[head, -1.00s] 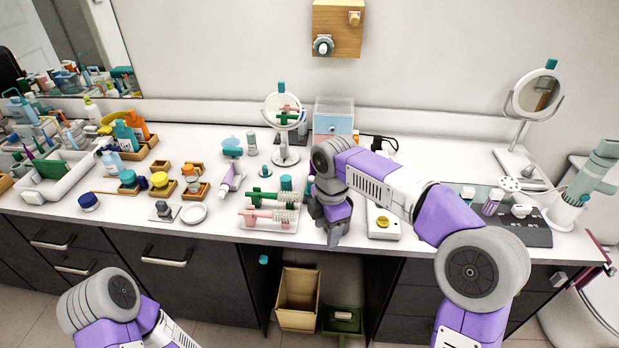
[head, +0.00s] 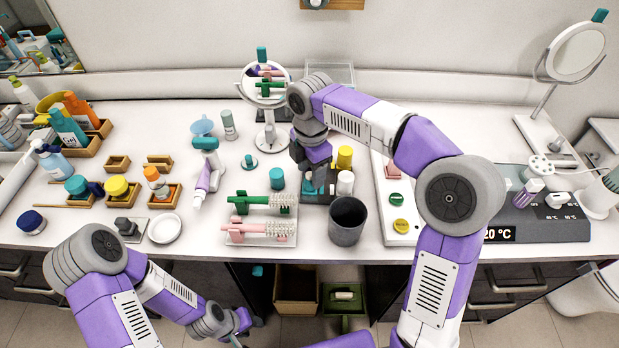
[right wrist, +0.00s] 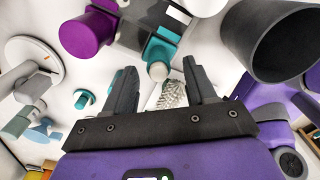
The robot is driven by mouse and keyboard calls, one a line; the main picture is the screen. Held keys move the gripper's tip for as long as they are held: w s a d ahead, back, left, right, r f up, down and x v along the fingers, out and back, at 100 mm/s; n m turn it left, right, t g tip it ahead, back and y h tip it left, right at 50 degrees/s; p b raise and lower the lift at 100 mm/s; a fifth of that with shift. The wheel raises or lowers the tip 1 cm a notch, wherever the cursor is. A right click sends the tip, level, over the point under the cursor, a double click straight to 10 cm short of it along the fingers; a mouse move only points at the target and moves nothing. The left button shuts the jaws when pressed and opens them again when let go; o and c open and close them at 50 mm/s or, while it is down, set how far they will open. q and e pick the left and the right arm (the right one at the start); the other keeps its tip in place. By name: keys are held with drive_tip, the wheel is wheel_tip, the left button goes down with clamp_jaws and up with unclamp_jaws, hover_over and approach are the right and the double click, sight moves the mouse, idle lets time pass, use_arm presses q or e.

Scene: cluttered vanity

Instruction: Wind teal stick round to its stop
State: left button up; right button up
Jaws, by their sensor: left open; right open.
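The teal stick (head: 313,187) stands in a dark holder (head: 318,198) at the middle of the counter, partly hidden by my right gripper. In the right wrist view a teal block-like body (right wrist: 160,50) with a white rounded end shows just beyond the fingertips; I take it for the same stick. My right gripper (head: 312,178) points down over the holder. Its fingers are apart with nothing clearly between them in the right wrist view (right wrist: 160,88). My left gripper (head: 250,324) is open and low, in front of the counter, away from the stick.
A yellow cylinder (head: 344,157) and a white cylinder (head: 345,183) stand close on the right. A dark cup (head: 347,222) is in front. A teal cylinder (head: 277,178) and a brush rack (head: 262,238) are on the left. A round mirror (head: 265,84) stands behind.

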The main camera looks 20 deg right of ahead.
wheel_tip(320, 180, down, 3)
drive_tip(key=shift+f+b, duration=0.15)
drive_tip(key=shift+b, duration=0.35)
drive_tip(key=shift+w, duration=0.1)
drive_tip(key=shift+c, duration=0.3)
clamp_jaws()
